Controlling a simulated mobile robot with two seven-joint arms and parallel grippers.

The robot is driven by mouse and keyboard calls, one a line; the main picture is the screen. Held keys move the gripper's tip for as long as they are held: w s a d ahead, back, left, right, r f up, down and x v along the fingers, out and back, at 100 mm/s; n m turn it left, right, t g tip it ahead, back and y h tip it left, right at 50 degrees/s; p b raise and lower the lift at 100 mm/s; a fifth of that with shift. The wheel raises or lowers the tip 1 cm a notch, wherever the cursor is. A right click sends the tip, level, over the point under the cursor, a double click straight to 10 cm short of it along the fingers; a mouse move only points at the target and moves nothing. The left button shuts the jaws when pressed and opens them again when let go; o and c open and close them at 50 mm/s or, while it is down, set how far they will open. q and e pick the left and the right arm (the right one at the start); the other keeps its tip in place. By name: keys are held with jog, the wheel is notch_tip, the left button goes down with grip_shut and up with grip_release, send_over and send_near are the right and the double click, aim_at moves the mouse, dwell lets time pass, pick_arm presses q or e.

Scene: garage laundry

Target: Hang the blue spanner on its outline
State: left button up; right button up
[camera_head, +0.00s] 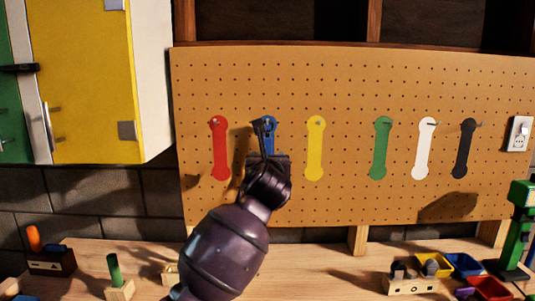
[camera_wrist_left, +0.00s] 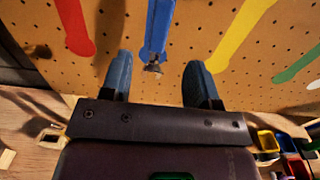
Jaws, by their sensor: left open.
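The blue spanner (camera_wrist_left: 159,28) is against the pegboard, in line with the blue outline between the red and yellow ones. Its lower metal end (camera_wrist_left: 152,68) shows in the left wrist view. In the head view, its upper part (camera_head: 268,122) shows above my left gripper (camera_head: 266,153), which hides the rest. In the left wrist view, my left gripper (camera_wrist_left: 160,82) is open, with its fingers apart on either side below the spanner's lower end, apparently not touching it. I cannot tell exactly how the spanner sits on its peg. My right gripper is not in view.
The pegboard (camera_head: 345,90) also carries red (camera_head: 220,150), yellow (camera_head: 316,150), green (camera_head: 381,150), white (camera_head: 424,150) and black (camera_head: 465,150) outlines. A yellow cabinet (camera_head: 80,75) stands at left. The workbench (camera_head: 325,270) below holds blocks and small bins (camera_head: 433,264); its middle is mostly clear.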

aim_at(268, 151)
pick_arm(q)
jog(key=w, duration=0.9)
jog(key=shift+b, duration=0.4)
jog(key=shift+w, duration=0.35)
jog(key=c, duration=0.7)
grip_shut()
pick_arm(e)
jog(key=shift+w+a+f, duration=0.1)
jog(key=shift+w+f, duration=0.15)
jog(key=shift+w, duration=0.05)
